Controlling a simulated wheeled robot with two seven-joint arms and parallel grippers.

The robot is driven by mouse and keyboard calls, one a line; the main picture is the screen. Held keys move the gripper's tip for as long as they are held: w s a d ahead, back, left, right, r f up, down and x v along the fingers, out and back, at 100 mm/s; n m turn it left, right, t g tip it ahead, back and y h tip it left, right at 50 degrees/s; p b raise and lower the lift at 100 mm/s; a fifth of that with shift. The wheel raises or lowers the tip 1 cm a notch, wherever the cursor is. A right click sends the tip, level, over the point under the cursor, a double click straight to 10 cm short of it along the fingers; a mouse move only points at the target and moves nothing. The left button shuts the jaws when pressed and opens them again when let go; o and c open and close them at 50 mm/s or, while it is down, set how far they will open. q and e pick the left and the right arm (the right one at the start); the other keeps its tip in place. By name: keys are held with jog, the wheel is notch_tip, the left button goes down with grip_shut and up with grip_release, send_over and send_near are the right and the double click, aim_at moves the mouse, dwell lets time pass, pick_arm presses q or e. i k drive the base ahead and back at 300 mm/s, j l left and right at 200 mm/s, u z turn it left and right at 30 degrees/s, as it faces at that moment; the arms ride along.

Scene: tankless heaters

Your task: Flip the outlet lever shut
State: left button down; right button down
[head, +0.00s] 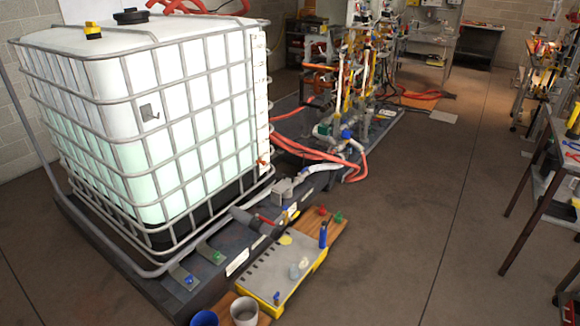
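A large white liquid tank (165,110) in a grey metal cage stands at the left. At its lower front right corner a short dark grey pipe (243,216) sticks out, with a small red handle (265,220) at its end. This handle may be the outlet lever, but it is too small to tell whether it is open or shut. A small orange-red piece (262,163) shows on the cage's right edge. Neither of my grippers is in view.
A yellow-edged case (283,268) with bottles lies on the floor before the tank, beside a blue cup (204,318) and a grey cup (244,311). Red hoses (318,155) run behind toward piping. A workbench (560,150) stands right. The middle floor is clear.

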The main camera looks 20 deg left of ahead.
aim_at(266, 221)
jog(key=i+u, duration=0.4)
jog(key=i, duration=0.15)
jog(key=i+l+u, duration=0.25)
jog(key=i+u, duration=0.15)
jog(key=i, duration=0.15)
